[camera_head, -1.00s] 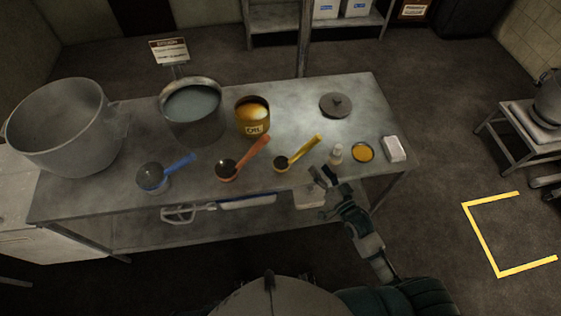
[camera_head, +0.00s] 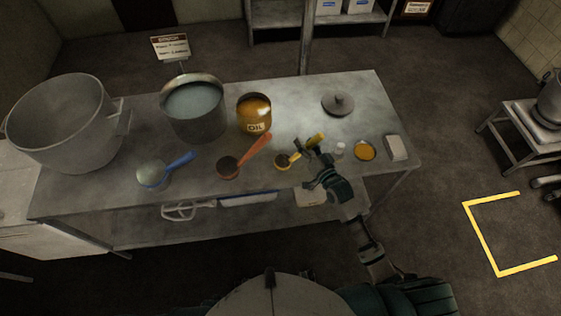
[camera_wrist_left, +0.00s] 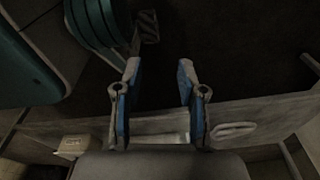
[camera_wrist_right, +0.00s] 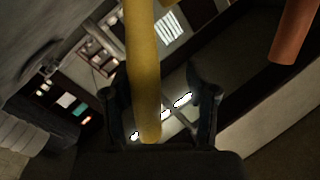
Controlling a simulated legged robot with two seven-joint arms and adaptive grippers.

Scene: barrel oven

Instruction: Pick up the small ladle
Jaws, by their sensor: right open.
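The small ladle with a yellow handle (camera_head: 316,140) lies on the steel table (camera_head: 215,205), its dark bowl (camera_head: 282,161) to the left. My right gripper (camera_head: 312,163) is at the handle and partly hides it. In the right wrist view the yellow handle (camera_wrist_right: 142,60) runs down between the open fingers (camera_wrist_right: 165,110), closer to the left finger; I cannot tell whether they touch. My left gripper (camera_wrist_left: 157,85) shows only in its wrist view, open and empty.
An orange-handled ladle (camera_head: 257,150) and a blue-handled ladle (camera_head: 178,161) lie to the left. Behind stand the oil pot (camera_head: 254,115), a grey pot (camera_head: 195,125) and a large pot (camera_head: 60,125). A small bottle (camera_head: 339,151), a yellow-filled dish (camera_head: 365,151) and a white block (camera_head: 396,147) are to the right.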

